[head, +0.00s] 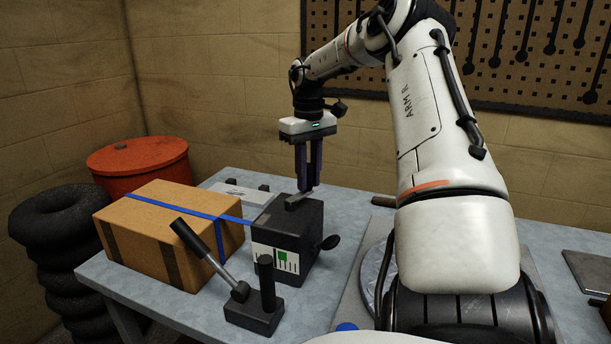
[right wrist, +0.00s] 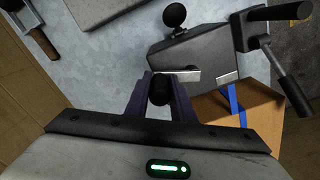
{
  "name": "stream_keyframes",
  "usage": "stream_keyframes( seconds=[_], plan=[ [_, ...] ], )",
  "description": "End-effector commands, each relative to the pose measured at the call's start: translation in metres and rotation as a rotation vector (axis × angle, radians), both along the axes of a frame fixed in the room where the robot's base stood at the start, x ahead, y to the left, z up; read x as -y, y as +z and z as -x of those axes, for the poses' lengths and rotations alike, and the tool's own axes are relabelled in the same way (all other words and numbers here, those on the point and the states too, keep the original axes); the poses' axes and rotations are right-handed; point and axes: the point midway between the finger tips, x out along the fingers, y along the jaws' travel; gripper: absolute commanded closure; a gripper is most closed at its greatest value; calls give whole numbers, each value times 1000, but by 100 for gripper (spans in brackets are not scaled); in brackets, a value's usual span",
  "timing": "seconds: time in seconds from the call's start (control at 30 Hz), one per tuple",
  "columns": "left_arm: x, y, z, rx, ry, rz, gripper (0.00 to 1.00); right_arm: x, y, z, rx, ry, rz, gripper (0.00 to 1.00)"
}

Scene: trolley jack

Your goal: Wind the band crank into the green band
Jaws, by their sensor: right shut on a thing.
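The band crank (head: 298,199) is a light grey bar on top of a dark box (head: 305,222). In the right wrist view, the bar (right wrist: 189,76) runs from the box top to a black knob (right wrist: 159,91). My right gripper (head: 305,186) points down from above and is shut on this knob, one purple finger on each side. The box's front has a white scale (head: 264,259) with dark ticks and a green band (head: 283,257). I cannot make out a pointer on it. My left gripper is not in view.
A cardboard carton (head: 160,244) with a blue strap (head: 176,207) stands left of the dark box. In front is a dark stand (head: 247,318) with a tilted lever (head: 200,243) and upright post. A black ball knob (head: 330,242) sticks out of the box's right side.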

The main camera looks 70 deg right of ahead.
Motion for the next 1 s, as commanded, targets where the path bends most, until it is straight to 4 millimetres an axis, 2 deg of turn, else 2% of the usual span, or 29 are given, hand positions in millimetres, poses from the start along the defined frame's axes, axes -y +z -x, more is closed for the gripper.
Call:
stream_keyframes(
  seconds=[0.4,0.43,0.53,0.83,1.0],
  plan=[
    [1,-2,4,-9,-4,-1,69,3,2,0,2,-9,10,100],
    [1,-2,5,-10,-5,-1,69,3,2,0,2,-9,10,75],
    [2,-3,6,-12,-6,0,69,2,1,0,3,-8,7,60],
    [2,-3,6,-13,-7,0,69,1,2,0,2,-7,4,60],
    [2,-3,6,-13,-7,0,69,2,20,-1,5,-7,7,60]
  ],
)
